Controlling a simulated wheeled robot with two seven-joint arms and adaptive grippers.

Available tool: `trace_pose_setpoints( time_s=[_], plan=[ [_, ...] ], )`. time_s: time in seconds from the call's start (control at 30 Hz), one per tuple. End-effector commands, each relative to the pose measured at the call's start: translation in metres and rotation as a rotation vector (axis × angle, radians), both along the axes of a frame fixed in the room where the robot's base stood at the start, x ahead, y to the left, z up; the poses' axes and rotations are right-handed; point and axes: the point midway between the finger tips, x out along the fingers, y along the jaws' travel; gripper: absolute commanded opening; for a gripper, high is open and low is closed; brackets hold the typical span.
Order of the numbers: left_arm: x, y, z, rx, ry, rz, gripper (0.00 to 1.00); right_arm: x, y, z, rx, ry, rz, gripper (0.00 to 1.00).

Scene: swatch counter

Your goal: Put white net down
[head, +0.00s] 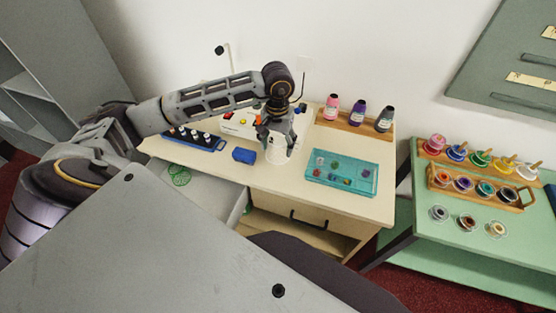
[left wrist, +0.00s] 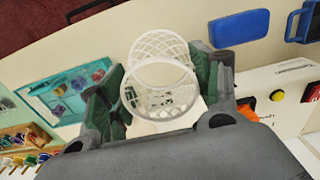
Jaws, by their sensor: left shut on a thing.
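The white net (head: 277,152) is a small open-mesh basket shape with a round rim. My left gripper (head: 277,143) is shut on it, over the cream counter (head: 230,178). In the left wrist view, the white net (left wrist: 160,85) sits between the two green-padded fingers of my left gripper (left wrist: 163,90), its round opening facing the camera. I cannot tell whether the net's lower end touches the counter. My right gripper is not in view.
A blue block (head: 244,155) lies just left of the net, and a teal tray (head: 342,175) with small items lies to its right. Bottles (head: 358,115) stand on a wooden rack behind. A white device (head: 238,123) stands behind the net.

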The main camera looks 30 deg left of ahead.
Motion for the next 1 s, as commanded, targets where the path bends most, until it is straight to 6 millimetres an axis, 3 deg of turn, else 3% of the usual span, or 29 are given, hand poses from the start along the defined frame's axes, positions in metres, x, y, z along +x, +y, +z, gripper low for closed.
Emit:
trace_pose_setpoints(
  time_s=[0.3, 0.77, 1.0],
  plan=[
    [0.000, 0.000, -0.037, 0.001, 0.002, -0.001, 0.54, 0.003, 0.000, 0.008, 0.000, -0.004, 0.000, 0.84],
    [0.000, 0.000, -0.044, 0.000, 0.001, -0.001, 0.54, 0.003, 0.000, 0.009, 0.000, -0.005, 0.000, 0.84],
    [-0.001, 0.000, -0.065, -0.001, 0.003, 0.000, 0.54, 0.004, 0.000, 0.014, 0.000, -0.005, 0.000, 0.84]
  ],
)
